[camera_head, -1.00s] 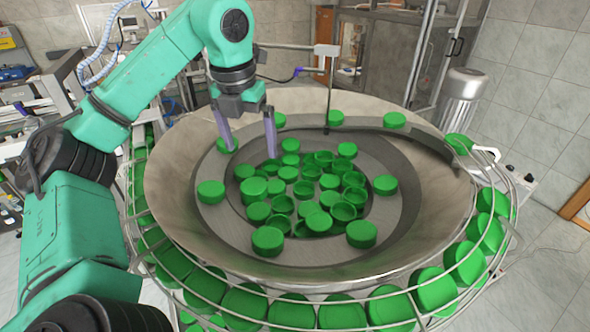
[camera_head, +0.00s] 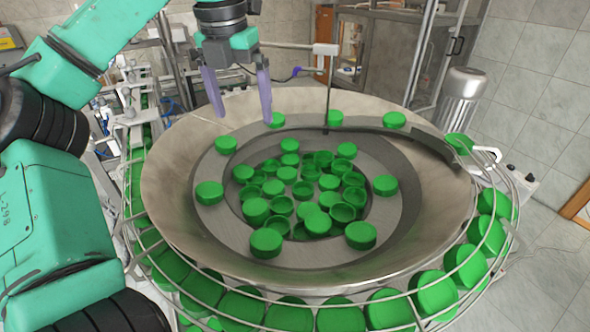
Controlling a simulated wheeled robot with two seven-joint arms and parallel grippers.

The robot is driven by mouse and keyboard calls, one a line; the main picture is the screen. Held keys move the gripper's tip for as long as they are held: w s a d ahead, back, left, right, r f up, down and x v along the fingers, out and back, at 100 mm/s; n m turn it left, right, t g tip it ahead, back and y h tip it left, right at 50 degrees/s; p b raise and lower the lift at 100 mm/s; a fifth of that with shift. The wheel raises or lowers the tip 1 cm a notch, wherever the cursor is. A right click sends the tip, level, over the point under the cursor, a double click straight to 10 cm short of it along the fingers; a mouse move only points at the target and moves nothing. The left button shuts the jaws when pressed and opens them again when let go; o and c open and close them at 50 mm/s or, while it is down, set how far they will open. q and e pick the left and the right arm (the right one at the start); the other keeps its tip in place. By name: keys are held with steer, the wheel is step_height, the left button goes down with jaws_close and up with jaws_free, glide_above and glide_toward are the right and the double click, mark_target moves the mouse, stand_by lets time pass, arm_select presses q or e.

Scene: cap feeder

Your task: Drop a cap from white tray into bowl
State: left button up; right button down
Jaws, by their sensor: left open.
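A large metal bowl (camera_head: 170,195) fills the middle of the head view. Many green caps (camera_head: 266,242) lie in it, some on its grey ring and many heaped at its centre. My left gripper (camera_head: 243,116) is over the bowl's far left part, pointing down, with its two purple fingers apart and nothing between them. One cap (camera_head: 274,119) lies just right of and below the right fingertip; I cannot tell if they touch. No white tray can be made out. My right gripper is not in view.
A wire rail (camera_head: 300,300) with a row of green caps runs around the bowl's outside. A thin upright rod (camera_head: 330,90) with a bracket stands at the bowl's far side. A metal cylinder (camera_head: 464,95) stands at the right.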

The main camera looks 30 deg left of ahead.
arm_select(q)
step_height(320, 180, up, 7)
steer(key=s, duration=0.1)
steer(key=shift+d+f, duration=0.2)
steer(key=shift+a, duration=0.1)
